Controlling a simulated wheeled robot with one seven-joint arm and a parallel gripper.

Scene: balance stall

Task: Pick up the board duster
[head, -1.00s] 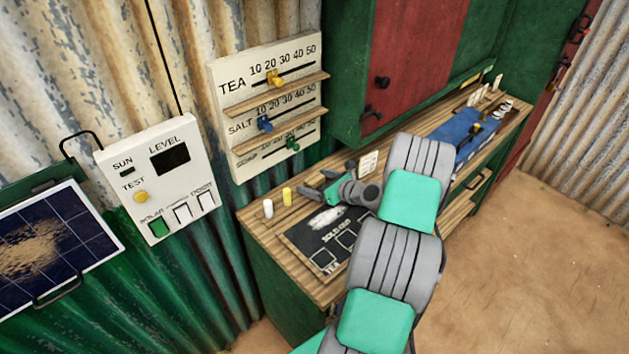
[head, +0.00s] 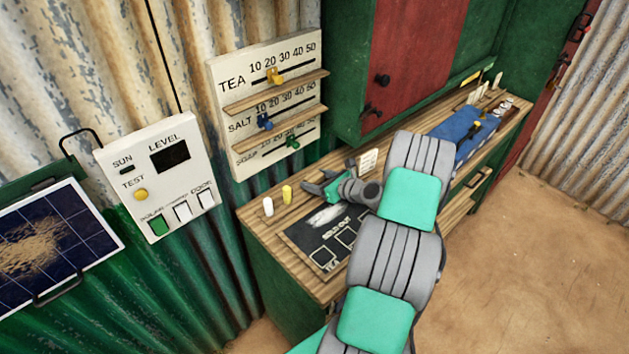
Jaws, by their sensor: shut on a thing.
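My gripper (head: 313,184) is at the back of the wooden counter, just above the far edge of the black chalkboard (head: 305,241). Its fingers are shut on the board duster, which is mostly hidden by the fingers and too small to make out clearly. I cannot tell whether the duster is clear of the counter. A pale chalk smear shows on the board near the gripper.
A white chalk stick (head: 268,207) and a yellow one (head: 287,194) stand upright left of my gripper. The price board (head: 268,105) hangs on the wall above. A blue mat (head: 462,133) lies farther right.

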